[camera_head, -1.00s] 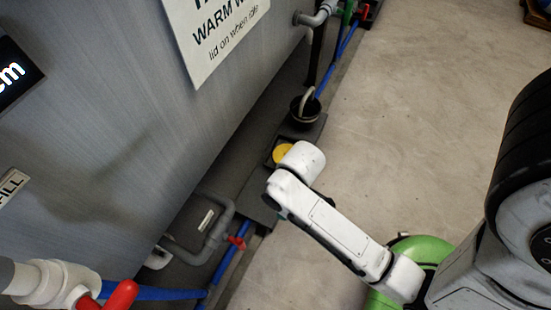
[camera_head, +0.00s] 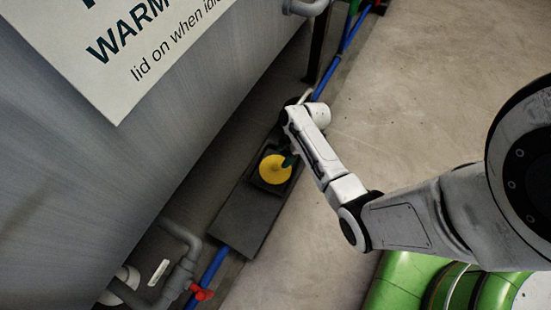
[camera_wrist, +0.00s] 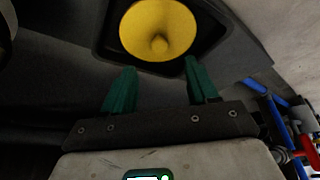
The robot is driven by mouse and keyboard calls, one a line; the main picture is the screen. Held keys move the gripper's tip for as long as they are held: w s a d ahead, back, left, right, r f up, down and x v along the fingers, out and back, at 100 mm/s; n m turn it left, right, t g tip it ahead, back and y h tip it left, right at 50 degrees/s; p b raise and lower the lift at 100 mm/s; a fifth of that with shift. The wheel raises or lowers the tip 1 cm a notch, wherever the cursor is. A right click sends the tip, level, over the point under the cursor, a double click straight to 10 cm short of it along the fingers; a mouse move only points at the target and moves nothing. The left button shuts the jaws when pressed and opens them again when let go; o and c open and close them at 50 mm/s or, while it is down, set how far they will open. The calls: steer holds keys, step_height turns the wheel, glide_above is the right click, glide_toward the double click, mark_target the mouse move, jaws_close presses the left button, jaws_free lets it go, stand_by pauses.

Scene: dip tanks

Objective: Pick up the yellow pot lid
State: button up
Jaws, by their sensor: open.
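The yellow pot lid (camera_head: 275,169) is a round yellow disc with a small raised knob. It lies in a dark square tray (camera_head: 262,186) on a grey slab beside the tank. In the wrist view the lid (camera_wrist: 158,30) is at the top centre, with its knob facing me. My gripper (camera_wrist: 158,80) has two green fingers spread apart, with nothing between them. The fingertips are just short of the lid in that view.
The grey tank wall with its sign (camera_head: 130,45) rises on the left. Blue pipe (camera_head: 212,266) with a red valve handle (camera_head: 201,293) runs along the floor below the slab. Clear concrete floor (camera_head: 430,90) lies to the right.

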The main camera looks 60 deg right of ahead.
mark_target(275, 166)
steer(key=b+x, duration=0.4)
steer(key=x, duration=0.3)
steer(key=shift+d+f+b, duration=0.1)
steer(key=shift+f+b, duration=0.15)
steer(key=shift+b, duration=0.1)
steer(key=shift+r, duration=0.1)
steer(key=shift+c, duration=0.4)
jaws_close()
